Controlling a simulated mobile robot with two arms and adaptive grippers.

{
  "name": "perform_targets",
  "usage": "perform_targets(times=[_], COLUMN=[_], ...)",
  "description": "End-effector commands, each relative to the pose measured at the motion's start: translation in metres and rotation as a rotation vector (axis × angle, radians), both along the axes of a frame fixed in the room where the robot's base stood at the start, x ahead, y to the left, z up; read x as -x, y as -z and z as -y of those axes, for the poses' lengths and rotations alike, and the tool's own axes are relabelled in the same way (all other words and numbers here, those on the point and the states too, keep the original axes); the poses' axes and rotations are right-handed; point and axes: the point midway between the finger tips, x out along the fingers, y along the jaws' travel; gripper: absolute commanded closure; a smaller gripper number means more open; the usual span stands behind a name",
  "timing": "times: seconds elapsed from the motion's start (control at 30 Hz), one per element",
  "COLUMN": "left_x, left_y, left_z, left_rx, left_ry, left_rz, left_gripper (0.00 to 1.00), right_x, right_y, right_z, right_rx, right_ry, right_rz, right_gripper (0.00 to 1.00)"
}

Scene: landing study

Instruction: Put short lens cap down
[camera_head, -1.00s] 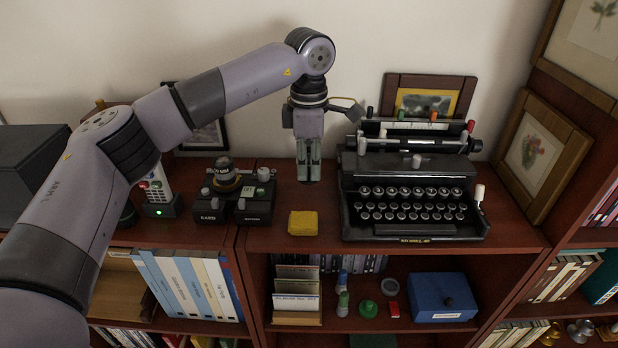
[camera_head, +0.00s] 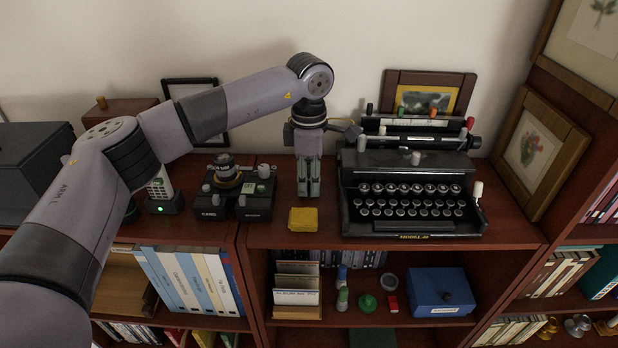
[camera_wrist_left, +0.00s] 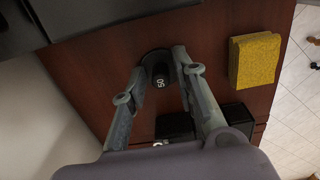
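The short lens cap (camera_wrist_left: 160,76) shows in the left wrist view as a small black piece with a pale "50" mark and a wider dark round part behind it. It is between the two fingertips of my left gripper (camera_wrist_left: 160,60), which seem shut on it. In the head view my left gripper (camera_head: 308,192) points straight down at the shelf top (camera_head: 270,236), between the black device and the typewriter. The cap can hardly be made out there. Whether it touches the wood is hard to tell. My right gripper is not in view.
A yellow pad (camera_head: 303,219) lies in front of the gripper. A black typewriter (camera_head: 412,205) stands close on the right. A black device with knobs and a brass ring (camera_head: 235,200) stands on the left. Bare wood shows around the pad.

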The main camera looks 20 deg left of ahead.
Motion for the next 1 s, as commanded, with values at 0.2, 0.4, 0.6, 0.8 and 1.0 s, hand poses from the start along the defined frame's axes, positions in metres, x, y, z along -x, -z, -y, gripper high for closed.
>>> perform_targets(times=[0.2, 0.4, 0.6, 0.8, 1.0], left_x=[0.001, 0.000, 0.000, -0.001, 0.000], left_y=[0.002, -0.004, -0.035, -0.080, -0.111], left_z=[0.000, 0.000, 0.001, 0.001, 0.000], left_rx=[-0.001, -0.001, 0.000, 0.000, -0.001], left_ry=[0.000, 0.000, 0.001, 0.000, 0.001], left_rz=[-0.002, -0.002, 0.003, 0.003, 0.000], left_gripper=[0.68, 0.68, 0.68, 0.68, 0.68], right_x=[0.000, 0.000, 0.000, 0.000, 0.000], right_y=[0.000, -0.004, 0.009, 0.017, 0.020], right_z=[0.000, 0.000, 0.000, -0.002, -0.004], right_rx=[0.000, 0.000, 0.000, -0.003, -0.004], right_ry=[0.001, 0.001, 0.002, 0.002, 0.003], right_rz=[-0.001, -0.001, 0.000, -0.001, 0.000], right_gripper=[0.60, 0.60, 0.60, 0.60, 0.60])
